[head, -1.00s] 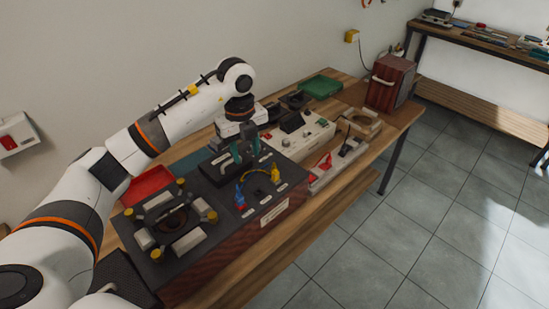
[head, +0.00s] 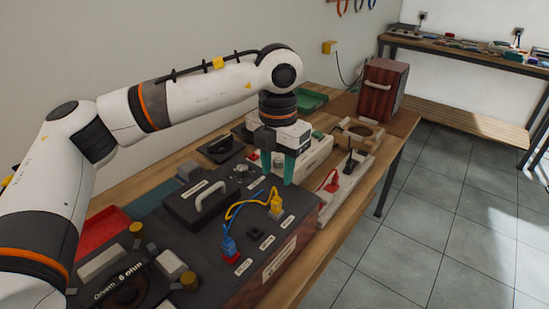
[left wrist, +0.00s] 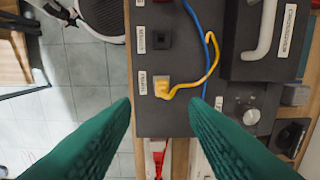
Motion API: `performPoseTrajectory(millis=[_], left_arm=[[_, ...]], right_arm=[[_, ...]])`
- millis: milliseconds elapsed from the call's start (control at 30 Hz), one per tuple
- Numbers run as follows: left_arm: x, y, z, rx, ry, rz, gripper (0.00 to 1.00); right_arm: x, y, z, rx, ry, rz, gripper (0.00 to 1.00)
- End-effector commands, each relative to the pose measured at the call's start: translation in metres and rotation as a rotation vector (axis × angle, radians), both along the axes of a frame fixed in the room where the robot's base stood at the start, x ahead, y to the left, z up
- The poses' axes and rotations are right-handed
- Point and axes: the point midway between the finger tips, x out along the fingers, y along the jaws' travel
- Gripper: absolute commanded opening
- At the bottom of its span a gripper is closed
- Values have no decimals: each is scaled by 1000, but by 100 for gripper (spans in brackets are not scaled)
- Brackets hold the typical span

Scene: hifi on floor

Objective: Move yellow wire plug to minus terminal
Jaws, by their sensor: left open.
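The yellow plug (head: 276,205) sits in the far socket on top of a dark box (head: 190,262), its yellow wire looping back toward the blue plug. It also shows in the left wrist view (left wrist: 162,88). An empty square socket (head: 255,234) lies between the yellow and blue plugs; in the left wrist view this socket (left wrist: 162,39) has a label beside it that seems to read minus. My left gripper (head: 287,166) is open and empty above the box's far end. In the left wrist view its green fingers (left wrist: 160,102) are spread, with the yellow plug just beyond the gap.
A blue plug (head: 228,245) with a blue wire sits in the near socket. A black block with a pale handle (head: 212,198) stands behind the sockets. Beyond the box are a red-wired white tray (head: 338,190) and a wooden cabinet (head: 383,90).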

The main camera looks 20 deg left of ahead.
Motion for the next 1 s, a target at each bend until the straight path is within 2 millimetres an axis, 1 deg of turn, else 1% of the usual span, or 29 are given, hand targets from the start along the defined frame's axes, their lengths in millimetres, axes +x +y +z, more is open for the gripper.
performPoseTrajectory(millis=[33, 100, 300, 500, 700, 933, 967, 1000], left_arm=[[-1, 1, -10, 2, 5, 1, 41], [0, 1, -24, 2, 5, 2, 41], [0, 1, -62, 1, 4, 4, 41], [0, 1, -87, 2, 2, 4, 41], [0, 1, -97, 0, 0, 3, 41], [0, 1, -97, 0, 0, 4, 41], [0, 1, -97, 0, 0, 4, 38], [0, 1, -97, 0, 0, 4, 31]], right_arm=[[0, -1, 1, -1, 1, 0, 45], [0, -2, 2, -3, 0, 0, 45], [3, -3, 5, -3, -4, 0, 45], [6, -2, 7, -2, -8, -1, 45], [6, -1, 7, 0, -8, -1, 45], [6, 5, 7, 6, -9, -3, 45], [6, 5, 7, 7, -9, -1, 45], [6, 5, 7, 7, -9, -1, 45]])
